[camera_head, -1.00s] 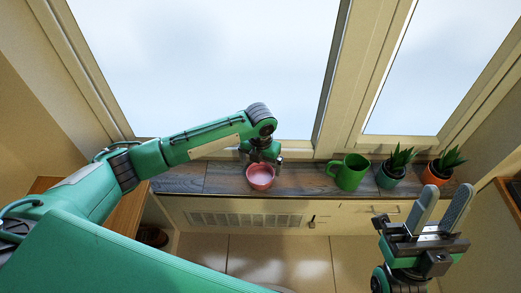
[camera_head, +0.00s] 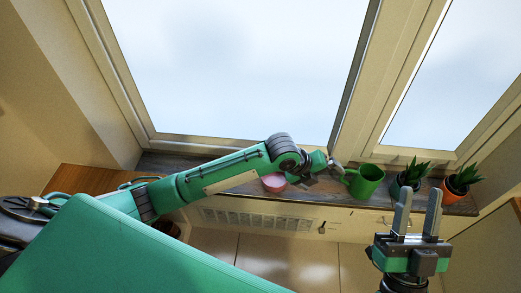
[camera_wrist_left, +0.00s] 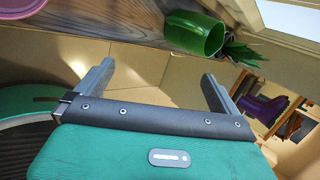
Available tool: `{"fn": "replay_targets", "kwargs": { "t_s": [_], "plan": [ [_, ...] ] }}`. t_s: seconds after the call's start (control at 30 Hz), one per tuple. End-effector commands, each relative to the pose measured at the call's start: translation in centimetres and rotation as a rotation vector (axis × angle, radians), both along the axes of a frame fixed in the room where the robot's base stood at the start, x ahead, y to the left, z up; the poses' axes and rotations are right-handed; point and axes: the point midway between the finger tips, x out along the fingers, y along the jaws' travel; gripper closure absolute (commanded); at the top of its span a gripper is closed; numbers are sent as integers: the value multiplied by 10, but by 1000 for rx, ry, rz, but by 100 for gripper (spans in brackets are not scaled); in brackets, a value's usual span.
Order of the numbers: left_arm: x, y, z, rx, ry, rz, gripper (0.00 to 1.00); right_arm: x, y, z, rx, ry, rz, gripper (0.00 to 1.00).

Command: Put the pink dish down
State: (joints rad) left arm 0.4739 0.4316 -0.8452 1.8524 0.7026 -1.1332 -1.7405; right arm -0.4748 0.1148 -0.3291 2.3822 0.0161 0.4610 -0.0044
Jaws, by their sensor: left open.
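The pink dish (camera_head: 273,183) sits upright on the dark wooden sill, partly hidden behind my left arm. Its edge also shows at the top left of the left wrist view (camera_wrist_left: 20,9). My left gripper (camera_head: 337,166) is to the right of the dish, apart from it, close to the green mug's handle side. In the left wrist view its fingers (camera_wrist_left: 157,75) are spread with nothing between them. My right gripper (camera_head: 420,196) is open and empty, pointing up at the lower right, in front of the sill.
The green mug (camera_head: 366,182) stands on the sill (camera_head: 318,191), right beside my left gripper in the head view. Two potted plants, one in a dark pot (camera_head: 404,184) and one in an orange pot (camera_head: 453,192), stand further right. The window is behind the sill.

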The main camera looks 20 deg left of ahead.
Motion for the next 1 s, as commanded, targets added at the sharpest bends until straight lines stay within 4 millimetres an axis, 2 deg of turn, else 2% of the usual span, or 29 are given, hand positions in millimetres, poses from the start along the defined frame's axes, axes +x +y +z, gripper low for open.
{"fn": "replay_targets", "kwargs": {
  "t_s": [0.03, 0.13, 0.23, 0.33, 0.47, 0.6, 0.7, 0.83, 1.0],
  "plan": [
    [-9, -17, 8, -133, 1, 81, 0, 0, 0, 0, 0, 0, 0, 64],
    [-18, -38, 36, -417, 6, 254, 0, 0, 0, 0, 0, 0, 0, 64],
    [-28, -44, 69, -711, 29, 408, 0, 0, 0, 1, 0, -1, 0, 64],
    [-40, -37, 107, -1010, 61, 534, 0, 0, 0, 1, 0, -1, 0, 64],
    [-61, -8, 154, -1393, 103, 643, 0, 0, 0, 1, 0, -1, 0, 64],
    [-95, 37, 200, -1782, 139, 668, 0, 0, 0, 1, 1, -2, 0, 64],
    [-123, 69, 227, -2003, 155, 626, 0, 0, 0, 1, 1, -2, 0, 64],
    [-154, 98, 251, -2184, 171, 542, 0, 0, 0, 1, 1, -2, 0, 64],
    [-175, 113, 264, -2279, 185, 470, 0, 0, 0, 1, 0, -2, -1, 64]
  ]
}}
